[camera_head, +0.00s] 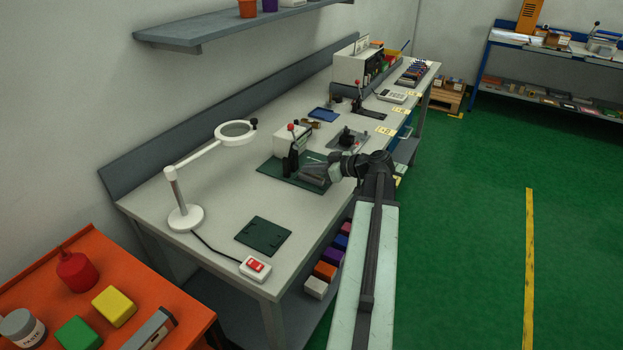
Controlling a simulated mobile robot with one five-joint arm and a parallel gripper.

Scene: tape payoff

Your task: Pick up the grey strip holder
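A small grey, slatted-looking piece (312,175), which looks like the grey strip holder, is at the right part of a dark green mat (272,170) on the workbench. My gripper (326,172) reaches in from the right, low over the mat's right edge, right beside this grey piece. The fingers are small and blend with the grey piece. I cannot tell whether they touch it, or whether they are open or shut. A white device (292,140) with a black post and red knob stands just behind and left of the grey piece.
A magnifier lamp (185,216) stands at the bench's left. A second green mat (263,236) and a red-switch box (255,268) lie near the front edge. Another lever device (347,138) is behind my gripper. An orange cart (40,290) is at lower left. Green floor is clear at right.

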